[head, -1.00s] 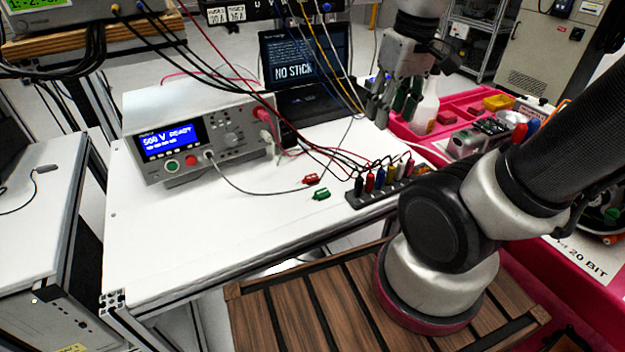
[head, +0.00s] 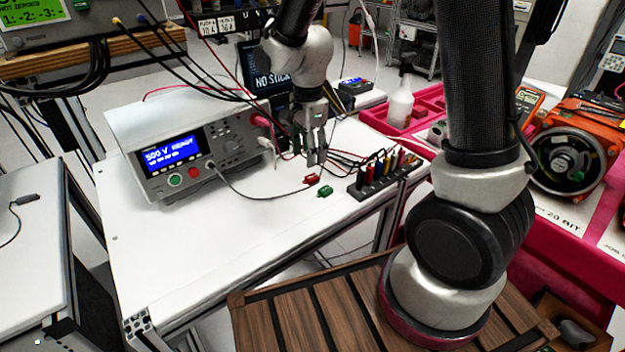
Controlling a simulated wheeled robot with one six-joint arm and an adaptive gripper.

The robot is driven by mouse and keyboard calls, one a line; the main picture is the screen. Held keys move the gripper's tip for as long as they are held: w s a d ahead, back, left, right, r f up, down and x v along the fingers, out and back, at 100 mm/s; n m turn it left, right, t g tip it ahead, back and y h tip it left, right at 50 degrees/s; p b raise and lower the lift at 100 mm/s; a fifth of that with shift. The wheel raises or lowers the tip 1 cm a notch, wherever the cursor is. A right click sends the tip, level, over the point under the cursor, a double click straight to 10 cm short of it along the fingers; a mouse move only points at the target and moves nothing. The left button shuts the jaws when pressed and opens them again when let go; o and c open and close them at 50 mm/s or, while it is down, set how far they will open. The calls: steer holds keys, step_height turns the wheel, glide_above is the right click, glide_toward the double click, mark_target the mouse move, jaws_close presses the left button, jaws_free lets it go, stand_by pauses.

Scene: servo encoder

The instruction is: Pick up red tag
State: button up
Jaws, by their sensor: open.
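The red tag (head: 311,180) lies on the white table (head: 230,250), to the right of the test instrument with the blue display. A green tag (head: 325,191) lies close beside it, a little nearer the table's front edge. My gripper (head: 316,160) points down just above and behind the red tag. Its two fingers are apart with nothing visible between them. It does not appear to touch the tag.
The instrument (head: 185,165) stands to the left, with cables crossing the table. A black rack of coloured plugs (head: 374,187) stands close on the right. A laptop (head: 270,80) is behind. The front left of the table is clear.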

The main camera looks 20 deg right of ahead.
mark_target(309, 177)
steer(key=f, duration=0.7)
steer(key=shift+s+f, duration=0.1)
steer(key=shift+s, duration=0.1)
steer(key=c, duration=0.8)
